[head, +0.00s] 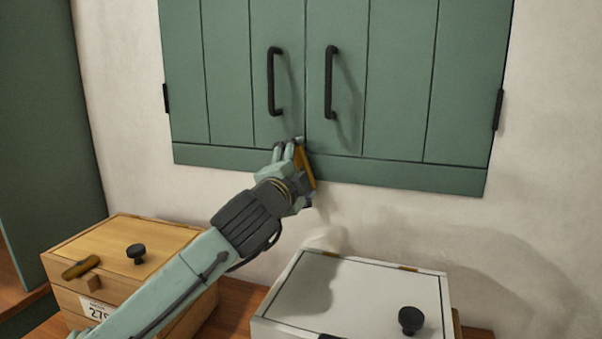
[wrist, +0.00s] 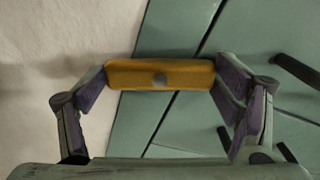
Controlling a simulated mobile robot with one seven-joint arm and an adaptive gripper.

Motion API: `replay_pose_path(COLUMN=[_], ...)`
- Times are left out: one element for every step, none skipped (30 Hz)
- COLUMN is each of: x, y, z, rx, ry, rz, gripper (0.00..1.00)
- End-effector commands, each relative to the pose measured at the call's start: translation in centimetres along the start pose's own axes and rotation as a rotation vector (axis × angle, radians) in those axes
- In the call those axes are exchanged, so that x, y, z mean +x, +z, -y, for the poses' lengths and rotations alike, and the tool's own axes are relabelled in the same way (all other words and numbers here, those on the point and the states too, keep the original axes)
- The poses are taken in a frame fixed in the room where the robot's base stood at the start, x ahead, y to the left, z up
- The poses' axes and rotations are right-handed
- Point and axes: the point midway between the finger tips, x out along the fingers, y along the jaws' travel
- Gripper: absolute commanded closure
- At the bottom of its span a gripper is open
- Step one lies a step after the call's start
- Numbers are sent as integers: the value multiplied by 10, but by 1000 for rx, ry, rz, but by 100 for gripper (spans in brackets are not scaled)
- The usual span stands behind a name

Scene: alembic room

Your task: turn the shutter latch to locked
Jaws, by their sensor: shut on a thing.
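The shutter latch (head: 306,170) is a yellow-brown bar at the bottom of the green shutters (head: 404,80), by the seam between the two doors. In the head view it stands steeply, tilted a little, with its lower end to the right. My gripper (head: 292,160) reaches up from the lower left and is shut on the latch. In the wrist view my gripper (wrist: 160,78) has one finger pad at each end of the bar. My gripper hides part of the latch in the head view.
Two black handles (head: 329,82) stand out from the shutters above the latch. Below are a wooden box (head: 165,237) with a black knob at left and a white box (head: 350,290) with a black knob at right. Bare wall lies between the shutters and boxes.

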Motion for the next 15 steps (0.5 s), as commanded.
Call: replay_pose_path(x=[0, 0, 0, 0, 0, 0, 0, 0, 0, 0, 0, 0, 0, 0, 0], y=[0, 0, 0, 0, 0, 0, 0, 0, 0, 0, 0, 0, 0, 0, 0], z=[-2, -2, -2, -2, -2, -2, -2, -1, -1, -1, -1, -1, -1, -1, -1], rx=[41, 65, 98, 120, 143, 171, 191, 209, 233, 249, 264, 283, 295, 307, 320], ry=[2, 2, 2, 2, 2, 2, 2, 2, 2, 2, 2, 2, 2, 2, 2], rz=[-1, 0, 0, 0, 0, 0, 0, 0, 0, 0, 0, 0, 0, 0, 0], gripper=[45, 45, 45, 45, 45, 45, 45, 45, 45, 45, 45, 45, 45, 45, 45])
